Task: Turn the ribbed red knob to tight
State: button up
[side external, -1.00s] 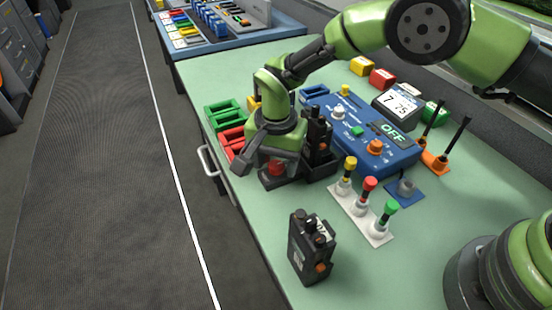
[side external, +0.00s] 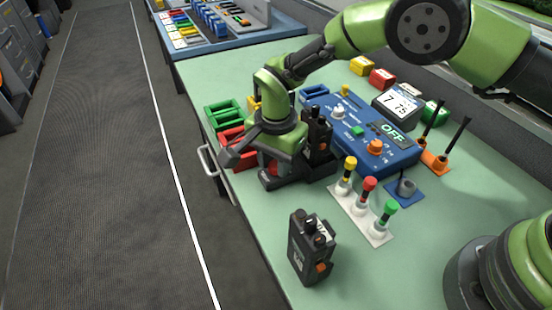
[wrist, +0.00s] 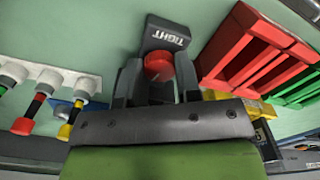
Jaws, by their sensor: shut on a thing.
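The red knob (wrist: 158,67) sits between the two dark fingers of my gripper (wrist: 158,76) in the wrist view. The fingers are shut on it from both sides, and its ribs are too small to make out. Just beyond it is a dark block with a white TIGHT label (wrist: 168,38). Which way the knob is turned cannot be told.
A dark radio-like unit (side external: 318,135) stands close right of the gripper, and another (side external: 311,250) stands nearer the front. Red trays (side external: 240,160) and green trays (side external: 222,112) lie left. A blue OFF panel (side external: 350,120) and a white plate with colored-topped posts (side external: 345,203) lie right.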

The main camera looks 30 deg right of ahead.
aim_at(276, 165)
jog(key=m, duration=0.4)
jog(key=shift+m, duration=0.3)
jog(key=m, duration=1.4)
dwell(0.4)
jog(key=o, duration=0.9)
notch_tip(276, 165, up, 10)
